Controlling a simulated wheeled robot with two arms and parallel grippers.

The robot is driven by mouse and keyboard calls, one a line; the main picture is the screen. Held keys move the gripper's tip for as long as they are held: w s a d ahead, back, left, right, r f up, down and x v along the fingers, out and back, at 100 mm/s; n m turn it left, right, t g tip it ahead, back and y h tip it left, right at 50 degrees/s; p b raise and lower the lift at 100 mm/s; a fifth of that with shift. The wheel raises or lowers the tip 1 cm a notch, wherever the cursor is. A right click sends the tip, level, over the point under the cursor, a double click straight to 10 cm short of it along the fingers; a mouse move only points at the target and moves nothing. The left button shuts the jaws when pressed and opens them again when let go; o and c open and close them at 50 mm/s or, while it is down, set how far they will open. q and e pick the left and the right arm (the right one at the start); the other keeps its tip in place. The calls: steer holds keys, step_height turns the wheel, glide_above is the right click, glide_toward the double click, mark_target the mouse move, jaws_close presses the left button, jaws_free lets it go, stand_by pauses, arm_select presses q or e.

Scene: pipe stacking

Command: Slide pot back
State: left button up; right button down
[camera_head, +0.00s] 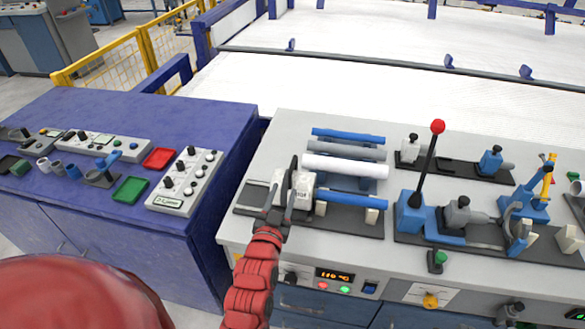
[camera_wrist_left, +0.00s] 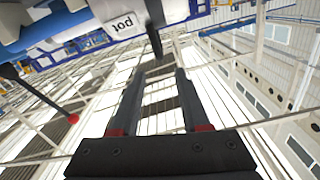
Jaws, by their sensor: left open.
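The pot seems to be the small pale grey-white block (camera_head: 302,186) at the left end of the pipe rack in the head view; its lettering is too small to read there. In the left wrist view a white part lettered "pot" (camera_wrist_left: 124,24) shows at the top edge, beyond the fingertips and to one side. My left gripper (camera_head: 287,196) is at the block's left side, partly covering it; I cannot tell whether it touches. Its dark fingers (camera_wrist_left: 156,85) stand apart with nothing between them. My right gripper is not in view.
Blue, grey and white pipes (camera_head: 345,167) lie on the rack just right of the block. A red-knobbed lever (camera_head: 437,127) rises farther right among blue fixtures. A blue bench (camera_head: 100,220) with control panels stands left, across a gap. A white bed (camera_head: 380,85) lies behind.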

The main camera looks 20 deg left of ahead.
mark_target(291, 170)
arm_select(q)
steer(key=w+p, duration=0.1)
steer(key=w, duration=0.2)
steer(key=w+a, duration=0.1)
steer(key=w, duration=0.3)
steer(key=w+a+p, duration=0.1)
steer(key=w, duration=0.3)
steer(key=shift+a+p, duration=0.1)
steer(key=shift+p, duration=0.25)
jaws_close()
stand_by(0.8)
